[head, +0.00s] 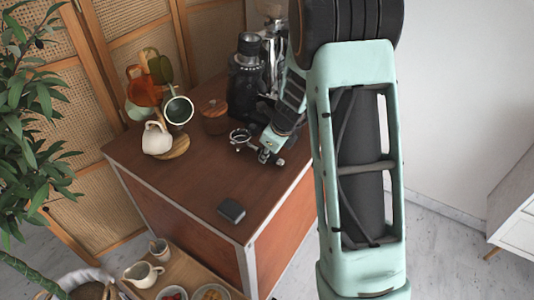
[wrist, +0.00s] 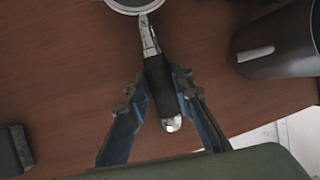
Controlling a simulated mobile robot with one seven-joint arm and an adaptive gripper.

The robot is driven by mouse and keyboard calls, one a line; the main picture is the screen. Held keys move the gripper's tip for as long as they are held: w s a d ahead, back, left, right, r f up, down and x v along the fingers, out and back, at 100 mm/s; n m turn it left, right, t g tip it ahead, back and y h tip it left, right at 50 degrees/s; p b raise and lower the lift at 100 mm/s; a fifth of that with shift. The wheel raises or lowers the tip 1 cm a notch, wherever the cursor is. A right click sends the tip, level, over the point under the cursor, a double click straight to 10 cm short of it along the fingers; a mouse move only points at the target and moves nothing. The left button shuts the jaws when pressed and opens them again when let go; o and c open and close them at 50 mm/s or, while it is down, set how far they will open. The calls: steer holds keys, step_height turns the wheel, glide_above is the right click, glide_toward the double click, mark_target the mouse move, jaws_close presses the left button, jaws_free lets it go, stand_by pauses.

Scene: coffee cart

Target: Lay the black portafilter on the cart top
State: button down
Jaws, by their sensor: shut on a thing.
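The black portafilter shows in the wrist view, with its black handle (wrist: 157,72) between the fingers and its metal neck and round basket at the top edge. In the head view its metal ring (head: 240,137) shows at the left of my gripper (head: 268,153). My gripper, also in the wrist view (wrist: 158,88), is shut on the handle, one finger on each side. The portafilter is over the brown wooden cart top (head: 165,180); I cannot tell whether it touches it. The handle is mostly hidden in the head view.
A small black box (head: 231,211) lies near the cart's front edge. A dark cylinder (wrist: 275,45) is at right in the wrist view. The left front top is clear.

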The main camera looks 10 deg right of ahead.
stand_by(0.3)
steer(key=c, duration=1.7)
jaws_free()
steer(key=shift+c, duration=0.2)
steer(key=shift+o, duration=0.7)
steer(key=shift+s, duration=0.1)
steer(key=v, duration=1.2)
